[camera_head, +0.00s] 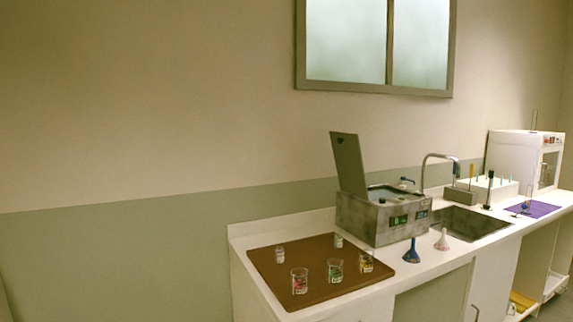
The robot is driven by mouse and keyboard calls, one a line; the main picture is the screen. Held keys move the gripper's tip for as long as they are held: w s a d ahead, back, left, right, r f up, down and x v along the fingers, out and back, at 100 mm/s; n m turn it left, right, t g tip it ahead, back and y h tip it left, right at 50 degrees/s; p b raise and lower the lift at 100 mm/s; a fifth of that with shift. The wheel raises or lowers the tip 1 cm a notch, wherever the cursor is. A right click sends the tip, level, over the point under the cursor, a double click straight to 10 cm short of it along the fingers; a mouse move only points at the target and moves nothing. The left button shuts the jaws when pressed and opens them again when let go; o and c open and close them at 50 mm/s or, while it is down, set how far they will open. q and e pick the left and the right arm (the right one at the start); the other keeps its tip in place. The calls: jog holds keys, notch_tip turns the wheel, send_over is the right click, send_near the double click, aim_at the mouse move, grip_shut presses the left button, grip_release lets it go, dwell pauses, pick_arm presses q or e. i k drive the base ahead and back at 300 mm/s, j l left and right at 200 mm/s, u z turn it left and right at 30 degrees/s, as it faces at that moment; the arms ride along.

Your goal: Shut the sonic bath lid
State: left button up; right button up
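The sonic bath (377,222) is a grey metal box with a small green display on its front, standing on the white counter just left of the sink. Its lid (349,165) is a dark grey flat panel. The lid stands raised, nearly upright, at the left side of the bath, so the top opening is exposed. Something whitish and blue shows at the opening, too small to make out. Neither of my grippers is in view.
A brown tray (264,265) with several small glass containers lies left of the bath. A blue funnel-shaped item (412,254) and a pale one (442,241) stand in front of it. The sink (470,223) with its faucet, a rack (487,188) and a white cabinet (512,160) are to the right.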

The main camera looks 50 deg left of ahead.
aim_at(346, 152)
jog(key=u, duration=1.15)
jog(key=i+l, duration=0.35)
jog(key=i, duration=0.15)
